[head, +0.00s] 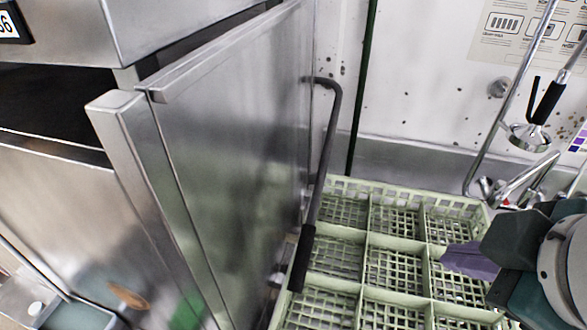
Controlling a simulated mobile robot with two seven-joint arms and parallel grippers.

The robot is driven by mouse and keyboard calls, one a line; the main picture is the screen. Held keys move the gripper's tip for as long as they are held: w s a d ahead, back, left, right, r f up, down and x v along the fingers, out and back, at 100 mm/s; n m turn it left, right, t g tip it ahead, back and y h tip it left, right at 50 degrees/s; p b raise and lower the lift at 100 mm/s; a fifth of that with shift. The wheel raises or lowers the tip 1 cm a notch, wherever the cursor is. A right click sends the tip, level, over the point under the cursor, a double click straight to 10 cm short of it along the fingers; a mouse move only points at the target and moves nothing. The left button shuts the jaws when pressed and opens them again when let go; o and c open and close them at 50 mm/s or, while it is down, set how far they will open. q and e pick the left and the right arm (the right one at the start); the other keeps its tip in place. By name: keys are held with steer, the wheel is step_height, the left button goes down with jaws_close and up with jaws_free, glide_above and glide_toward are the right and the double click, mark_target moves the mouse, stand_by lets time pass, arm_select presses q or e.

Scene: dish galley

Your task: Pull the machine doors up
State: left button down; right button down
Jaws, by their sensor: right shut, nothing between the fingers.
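The machine's stainless steel door panel (225,150) stands upright in the middle of the head view. Its top edge lies below the upper housing (185,25), with a dark gap between. A bent grey door handle (328,130) comes off the panel's far right side and slants down to a black grip (302,260). My right gripper (450,260) is at the right edge, above the green rack. Its purple fingers are shut and empty, clearly right of the handle and apart from it. My left gripper is out of view.
A pale green dish rack (365,240) with empty compartments sits right of the machine, under the handle. A spray tap (530,135) and its pipes stand at the back right by the spotted wall (420,80). A grey tub (75,315) shows at lower left.

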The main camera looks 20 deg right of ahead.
steer(key=w+d+f+n+t+b, duration=0.1)
steer(key=w+f+n+t+b, duration=0.3)
steer(key=w+f+n+b, duration=0.5)
steer(key=w+d+f+n+t+b, duration=0.15)
steer(key=f+n+t+b, duration=0.45)
steer(key=b, duration=0.7)
steer(key=w+a+f+n+y+b, duration=0.1)
steer(key=a+f+n+y+b, duration=0.1)
steer(key=f+n+b, duration=0.4)
steer(key=w+a+f+n+y+b, duration=0.1)
steer(key=a+f+n+y+b, duration=0.1)
steer(key=f+n+b, duration=0.3)
steer(key=w+a+f+n+g+y+b, duration=0.1)
steer(key=a+f+n+y+b, duration=0.1)
steer(key=f+n+b, duration=0.4)
steer(key=shift+a+f+n+y+b, duration=0.3)
steer(key=shift+n+y+b, duration=0.25)
steer(key=shift+y, duration=0.25)
